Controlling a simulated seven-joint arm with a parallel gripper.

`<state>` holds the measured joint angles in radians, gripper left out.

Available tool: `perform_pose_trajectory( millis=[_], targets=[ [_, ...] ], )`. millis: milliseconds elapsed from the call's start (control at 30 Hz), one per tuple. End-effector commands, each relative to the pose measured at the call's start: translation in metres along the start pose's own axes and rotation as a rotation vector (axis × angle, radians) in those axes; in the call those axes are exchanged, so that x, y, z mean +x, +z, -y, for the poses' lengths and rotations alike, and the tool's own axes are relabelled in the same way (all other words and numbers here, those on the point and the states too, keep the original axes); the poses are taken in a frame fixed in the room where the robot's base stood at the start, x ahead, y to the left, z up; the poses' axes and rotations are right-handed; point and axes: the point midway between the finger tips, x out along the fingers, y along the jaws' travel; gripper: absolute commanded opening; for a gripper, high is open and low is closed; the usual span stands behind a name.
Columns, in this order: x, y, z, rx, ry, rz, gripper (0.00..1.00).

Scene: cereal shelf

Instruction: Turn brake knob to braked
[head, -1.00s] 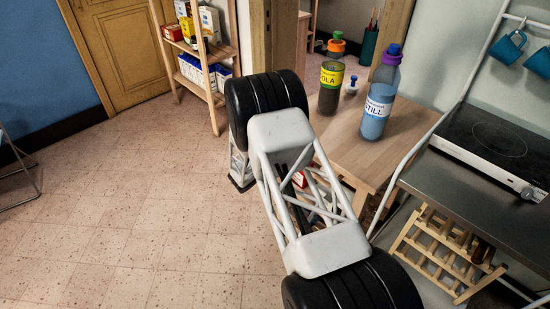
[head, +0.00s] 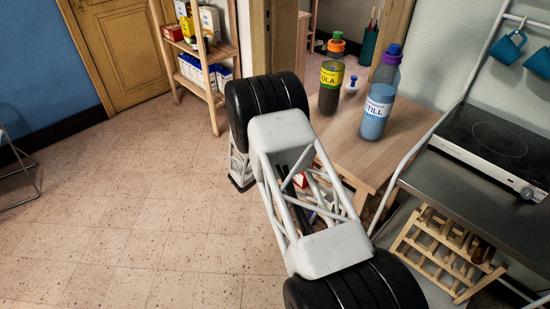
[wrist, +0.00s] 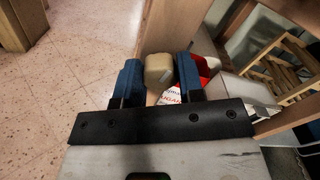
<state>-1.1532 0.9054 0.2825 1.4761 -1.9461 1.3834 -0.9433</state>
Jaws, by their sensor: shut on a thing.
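No knob that I can make out as the brake knob shows in either view. In the wrist view my gripper (wrist: 158,62) has its two blue fingers on either side of a beige rounded block (wrist: 159,70) and is shut on it. I cannot tell from its shape whether this block is the knob. A red and white packet (wrist: 202,68) lies just right of and behind the right finger. In the head view my own arm hides the gripper.
A wooden table (head: 352,150) carries a cola bottle (head: 330,88) and a still water bottle (head: 377,110). A hob (head: 497,143) stands on a counter at right, with a wooden rack (head: 440,255) below. A shelf (head: 203,80) stands at the back.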

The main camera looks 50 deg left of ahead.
Motion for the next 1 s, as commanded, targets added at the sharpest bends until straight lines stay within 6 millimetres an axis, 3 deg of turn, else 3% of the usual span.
perform_pose_trajectory(
  millis=[1000],
  targets=[
    [-0.0005,-0.0008,0.0005,0.934,0.0,0.0,0.12]
  ],
)
